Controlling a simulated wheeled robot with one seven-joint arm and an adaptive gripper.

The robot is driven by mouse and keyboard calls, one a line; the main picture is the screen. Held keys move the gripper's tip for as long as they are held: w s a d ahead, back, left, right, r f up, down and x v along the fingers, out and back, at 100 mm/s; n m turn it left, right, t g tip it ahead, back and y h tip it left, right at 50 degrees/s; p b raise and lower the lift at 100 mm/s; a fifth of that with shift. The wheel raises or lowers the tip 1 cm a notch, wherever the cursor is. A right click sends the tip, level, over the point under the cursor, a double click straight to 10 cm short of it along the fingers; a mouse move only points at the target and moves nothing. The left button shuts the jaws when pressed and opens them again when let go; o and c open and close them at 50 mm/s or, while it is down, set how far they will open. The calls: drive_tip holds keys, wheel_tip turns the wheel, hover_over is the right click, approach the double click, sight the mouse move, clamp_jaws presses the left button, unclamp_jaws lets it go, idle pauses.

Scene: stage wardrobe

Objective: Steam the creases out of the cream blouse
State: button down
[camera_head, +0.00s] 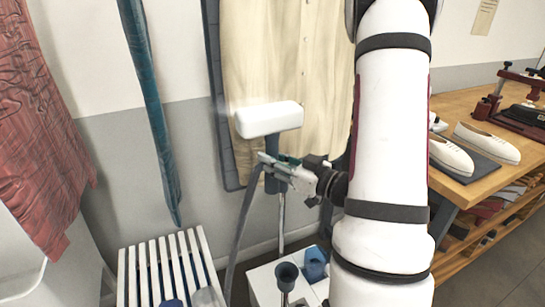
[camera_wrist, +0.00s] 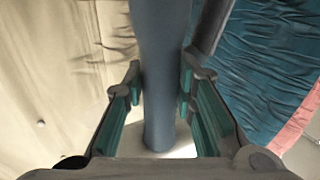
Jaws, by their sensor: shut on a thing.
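The cream blouse (camera_head: 285,65) hangs against a grey-edged board on the wall, partly behind my arm. It fills the left of the wrist view (camera_wrist: 50,80), with dark creases near its upper right part there. The steamer has a white head (camera_head: 268,119), a blue-grey handle (camera_wrist: 160,60) and a grey hose (camera_head: 240,225). My gripper (camera_head: 274,170) is shut on the handle, with a finger on each side of it in the wrist view. The head is level in front of the blouse's lower part, with faint steam at its left. I cannot tell whether it touches the cloth.
A white steamer base (camera_head: 262,283) with a blue tank (camera_head: 316,262) and a cup-like holder (camera_head: 287,271) stands below. A white slatted rack (camera_head: 160,265) is at left. Red (camera_head: 35,130) and teal (camera_head: 150,90) garments hang left. A wooden bench (camera_head: 465,195) with white shoes (camera_head: 487,147) is at right.

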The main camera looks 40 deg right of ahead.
sight(278, 191)
drive_tip(key=shift+f+b, duration=0.7)
drive_tip(key=shift+f, duration=1.2)
drive_tip(key=shift+f, duration=0.1)
drive_tip(key=shift+f+b, duration=1.35)
drive_tip(key=shift+f, duration=1.15)
drive_tip(key=shift+f+b, duration=1.7)
drive_tip(key=shift+f, duration=0.85)
drive_tip(key=shift+f, duration=0.1)
wheel_tip(278, 191, down, 5)
drive_tip(key=b, duration=0.3)
drive_tip(key=shift+b, duration=0.4)
